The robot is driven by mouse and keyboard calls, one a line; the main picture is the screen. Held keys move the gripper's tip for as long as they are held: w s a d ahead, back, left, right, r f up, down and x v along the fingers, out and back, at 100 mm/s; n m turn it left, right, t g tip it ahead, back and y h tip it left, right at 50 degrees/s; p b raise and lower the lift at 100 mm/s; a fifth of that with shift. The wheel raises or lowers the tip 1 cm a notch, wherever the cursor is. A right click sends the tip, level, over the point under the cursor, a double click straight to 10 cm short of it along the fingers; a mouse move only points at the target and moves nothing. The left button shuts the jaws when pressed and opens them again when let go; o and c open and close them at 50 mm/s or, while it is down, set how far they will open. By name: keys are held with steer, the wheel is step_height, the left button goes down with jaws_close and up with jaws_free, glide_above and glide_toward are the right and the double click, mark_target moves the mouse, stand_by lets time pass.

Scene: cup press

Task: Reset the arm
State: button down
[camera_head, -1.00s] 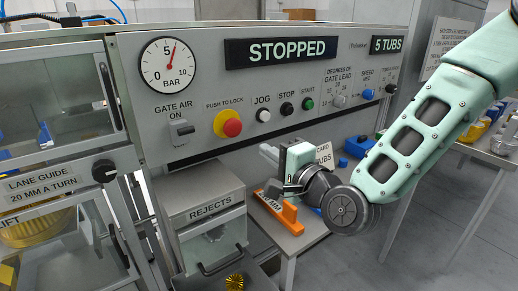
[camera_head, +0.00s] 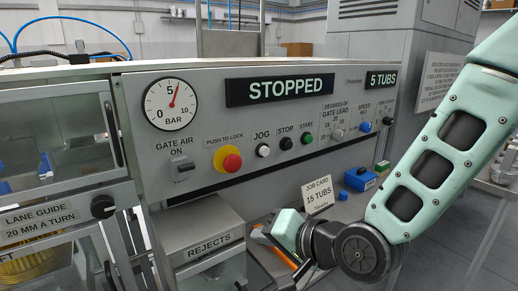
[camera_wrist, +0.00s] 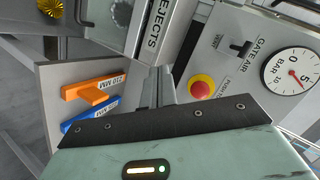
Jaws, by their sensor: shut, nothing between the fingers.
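My gripper (camera_wrist: 156,86) is shut with nothing between its fingers in the wrist view. In the head view my pale green gripper (camera_head: 288,224) hangs in front of the control panel (camera_head: 215,105), at the right of the rejects box (camera_head: 210,246) and over the small side table. Its fingertips are hard to make out there. My arm comes in from the right edge and bends at a dark round joint in front of the table.
The panel carries a red push-to-lock button (camera_head: 231,162), jog, stop and start buttons, and a display reading STOPPED (camera_head: 281,87). A job card (camera_head: 318,195) reads 15 TUBS. Orange (camera_wrist: 95,87) and blue (camera_wrist: 90,114) gauges lie on the side table.

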steer(key=s+d+r+n+g+h+p, duration=0.1)
steer(key=s+d+n+g+h, duration=0.3)
steer(key=s, duration=0.5)
steer(key=s+d+r+n+g+h+p, duration=0.1)
steer(key=s+d+n+g+h, duration=0.3)
steer(key=s+d+n, duration=0.2)
steer(key=s+d, duration=0.2)
steer(key=s, duration=0.2)
steer(key=shift+d+r+n+g+h, duration=0.25)
steer(key=shift+d+n+g+h, duration=0.05)
steer(key=shift+d+n, duration=0.1)
